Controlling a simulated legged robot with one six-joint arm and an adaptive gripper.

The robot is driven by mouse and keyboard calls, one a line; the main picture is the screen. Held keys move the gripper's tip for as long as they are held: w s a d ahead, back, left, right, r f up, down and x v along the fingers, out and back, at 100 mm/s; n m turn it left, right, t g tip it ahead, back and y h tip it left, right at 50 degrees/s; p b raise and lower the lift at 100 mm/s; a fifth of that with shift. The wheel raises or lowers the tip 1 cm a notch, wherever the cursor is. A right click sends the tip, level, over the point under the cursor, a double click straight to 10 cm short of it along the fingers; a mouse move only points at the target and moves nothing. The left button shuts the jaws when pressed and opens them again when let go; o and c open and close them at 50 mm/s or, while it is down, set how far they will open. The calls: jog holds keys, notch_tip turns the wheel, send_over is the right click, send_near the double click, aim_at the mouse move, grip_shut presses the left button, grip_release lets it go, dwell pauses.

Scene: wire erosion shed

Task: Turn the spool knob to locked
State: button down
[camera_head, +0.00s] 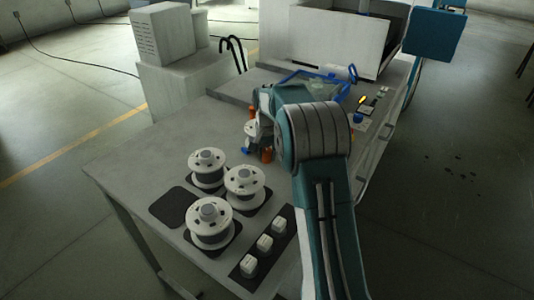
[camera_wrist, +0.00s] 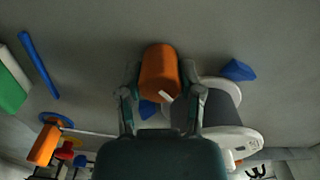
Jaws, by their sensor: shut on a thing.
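The orange spool knob (camera_wrist: 160,68) is a short cylinder with a small white mark near its lower end in the wrist view. My gripper (camera_wrist: 160,88) is shut on it, one finger at each side. A grey spool with a white flange (camera_wrist: 222,100) sits right beside the knob and is partly behind the right finger. In the head view my arm covers most of the gripper; an orange piece (camera_head: 266,155) shows just below it, with part of a white spool (camera_head: 250,130) to the left. I cannot read the knob's setting or any locked label.
Several loose white spools (camera_head: 245,184) stand on dark pads at the bench's (camera_head: 125,167) near left. White blocks (camera_head: 264,243) line a dark strip in front. Controls (camera_head: 363,100) lie to the right. Blue pieces (camera_wrist: 237,70) and a blue rod (camera_wrist: 38,64) surround the gripper.

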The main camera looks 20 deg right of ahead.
aim_at(266, 151)
jog(key=shift+s+a+f+m, duration=0.1)
jog(key=shift+f+m, duration=0.1)
jog(key=shift+m, duration=0.3)
jog(key=shift+c, duration=1.3)
grip_release()
jog(key=shift+r, duration=0.1)
jog(key=shift+r, duration=0.15)
notch_tip(266, 151, up, 12)
